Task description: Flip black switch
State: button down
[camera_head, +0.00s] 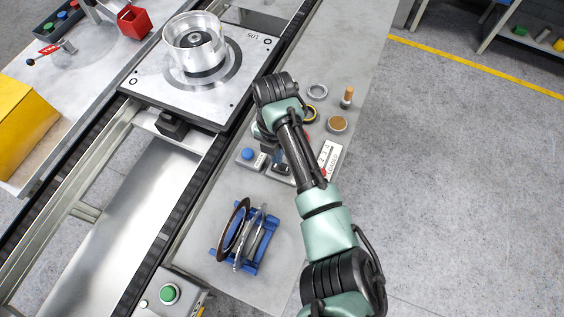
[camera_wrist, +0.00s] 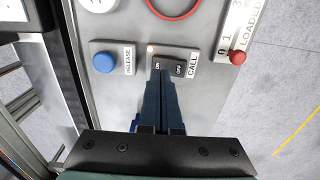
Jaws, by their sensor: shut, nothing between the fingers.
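The black switch (camera_wrist: 179,67) is a rocker marked ON and OFF, with a CALL label beside it, on a grey panel. In the head view the black switch (camera_head: 281,169) shows on the panel, partly behind my arm. My gripper (camera_wrist: 163,78) is shut and empty, its blue fingers pointing at the switch. The fingertips overlap the ON end in the wrist view; I cannot tell whether they touch it. In the head view my gripper (camera_head: 279,156) is low over the panel, mostly hidden by my arm. A small light (camera_wrist: 151,49) beside the switch glows.
A blue RELEASE button (camera_wrist: 103,62) is left of the switch. A red knob (camera_wrist: 237,57) by the LOADED scale is to the right. A blue rack (camera_head: 262,248) holding discs stands nearby on the bench.

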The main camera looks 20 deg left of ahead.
aim_at(277, 166)
notch_tip(277, 166, up, 5)
jog(key=p, duration=0.3)
jog(key=shift+f+p, duration=0.15)
jog(key=shift+p, duration=0.15)
dwell(0.3)
jog(key=w+a+r+m+t+y, duration=0.2)
jog(key=w+a+r+m+t, duration=0.1)
jog(key=w+a+r, duration=0.25)
jog(key=w+a+r+m+t+y+b, duration=0.1)
jog(key=w+r+m+t+y, duration=0.2)
jog(key=r, duration=0.5)
jog(key=w+r+m+t+b, duration=0.1)
jog(key=w+r+m+t, duration=0.2)
jog(key=r, duration=0.6)
jog(key=w+a+r+m+t+y, duration=0.1)
jog(key=r+m+t+y, duration=0.15)
jog(key=r+m, duration=0.4)
jog(key=s+d+r+m+t+b, duration=0.1)
jog(key=d+r+m+t, duration=0.35)
jog(key=r, duration=0.85)
jog(key=s+d+r+m+t+h+b, duration=0.1)
jog(key=s+d+r+m+t+h, duration=0.6)
jog(key=s+d+r+m+t, duration=0.4)
jog(key=s+d+r+m, duration=0.4)
jog(key=s+d+r, duration=0.1)
jog(key=r, duration=0.3)
jog(key=shift+s+d+r+m, duration=0.3)
jog(key=shift+s+d+r, duration=0.1)
jog(key=shift+d, duration=0.15)
